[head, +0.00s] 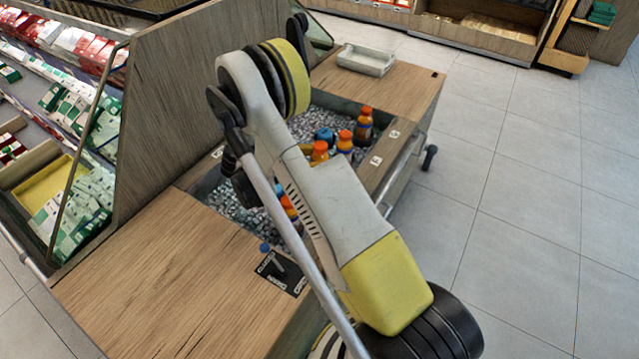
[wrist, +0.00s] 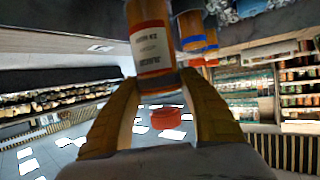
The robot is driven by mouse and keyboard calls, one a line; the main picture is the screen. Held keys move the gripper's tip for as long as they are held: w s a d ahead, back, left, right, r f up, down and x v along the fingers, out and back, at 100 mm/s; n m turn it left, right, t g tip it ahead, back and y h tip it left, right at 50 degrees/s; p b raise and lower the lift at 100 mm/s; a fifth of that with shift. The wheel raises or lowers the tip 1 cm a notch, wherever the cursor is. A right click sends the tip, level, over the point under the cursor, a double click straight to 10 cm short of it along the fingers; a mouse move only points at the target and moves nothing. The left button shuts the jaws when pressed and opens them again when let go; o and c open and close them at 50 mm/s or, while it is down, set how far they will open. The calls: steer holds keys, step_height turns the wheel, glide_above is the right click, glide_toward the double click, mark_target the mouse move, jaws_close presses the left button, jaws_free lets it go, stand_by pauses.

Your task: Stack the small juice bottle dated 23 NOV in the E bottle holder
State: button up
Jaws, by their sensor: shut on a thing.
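In the wrist view, my gripper's yellow fingers (wrist: 160,92) are shut on a juice bottle (wrist: 150,45) around its upper end. Its red-orange cap (wrist: 167,118) shows between the fingers. Its white label has print too small and blurred to read, so I cannot tell the date. In the head view, my arm hides the gripper and most of what lies beneath it. Orange-capped bottles stand in the ice-filled bin, one at the far right (head: 365,125) and others nearer (head: 345,143), (head: 319,153). Small white holder tags (head: 376,160) line the bin's edge; their letters are unclear.
The bin sits in a wooden counter (head: 160,275). A blue cap (head: 264,247) and a black card (head: 282,272) lie on its near part. A pale tray (head: 366,60) rests on the far part. A wooden partition (head: 170,100) rises on the left; tiled floor is clear at right.

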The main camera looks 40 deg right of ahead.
step_height(320, 180, down, 7)
steer(key=shift+r+b, duration=0.15)
steer(key=shift+b, duration=1.05)
steer(key=shift+f, duration=0.35)
steer(key=o, duration=1.4)
steer(key=shift+r, duration=0.1)
